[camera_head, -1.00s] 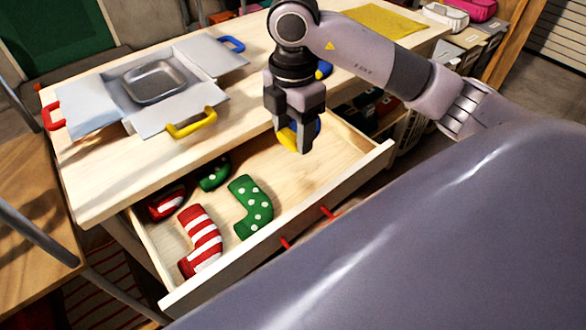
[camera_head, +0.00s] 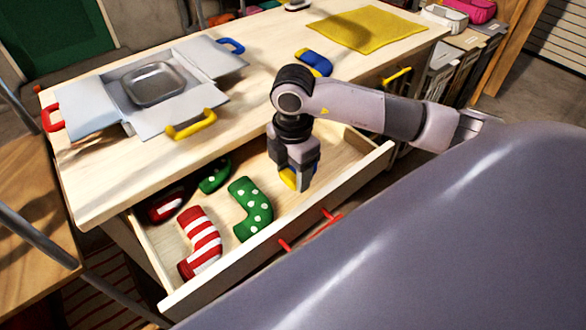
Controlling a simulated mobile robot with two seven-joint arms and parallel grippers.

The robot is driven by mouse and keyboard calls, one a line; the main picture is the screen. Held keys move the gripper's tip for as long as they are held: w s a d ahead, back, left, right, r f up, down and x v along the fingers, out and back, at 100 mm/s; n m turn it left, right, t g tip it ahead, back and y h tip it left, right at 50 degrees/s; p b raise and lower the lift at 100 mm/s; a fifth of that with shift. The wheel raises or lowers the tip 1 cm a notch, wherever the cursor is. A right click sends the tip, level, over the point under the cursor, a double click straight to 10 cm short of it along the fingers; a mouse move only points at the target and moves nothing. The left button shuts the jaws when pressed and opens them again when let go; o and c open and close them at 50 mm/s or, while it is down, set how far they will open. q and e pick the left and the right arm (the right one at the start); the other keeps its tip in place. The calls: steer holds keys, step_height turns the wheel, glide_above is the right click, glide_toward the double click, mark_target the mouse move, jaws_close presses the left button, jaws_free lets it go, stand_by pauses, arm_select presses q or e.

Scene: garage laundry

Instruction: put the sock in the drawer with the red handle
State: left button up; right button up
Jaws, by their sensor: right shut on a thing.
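My right gripper (camera_head: 298,184) points down inside the open drawer (camera_head: 348,158), toward its right part. It is shut on a yellow and blue sock (camera_head: 287,178), mostly hidden by the fingers. I cannot tell whether the sock touches the drawer floor. The drawer has a red handle (camera_head: 318,229) on its front. In its left part lie a red and white striped sock (camera_head: 202,240), a green sock with white dots (camera_head: 251,208), another red and white sock (camera_head: 165,206) and another green one (camera_head: 214,177). My left gripper is not in view.
On the tabletop (camera_head: 97,178) above are a grey open box (camera_head: 90,95) with a metal dish (camera_head: 153,83), a blue and yellow sock-like item (camera_head: 315,61) and a yellow cloth (camera_head: 366,27). A yellow handle (camera_head: 397,76) shows at the right. The drawer's middle floor looks clear.

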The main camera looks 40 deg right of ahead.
steer(key=shift+f+b, duration=0.45)
steer(key=shift+f, duration=0.2)
steer(key=o, duration=1)
steer(key=shift+o, duration=0.2)
steer(key=shift+r, duration=0.2)
steer(key=shift+r+p, duration=0.35)
steer(key=shift+p, duration=0.1)
step_height(320, 180, up, 12)
steer(key=shift+r, duration=0.15)
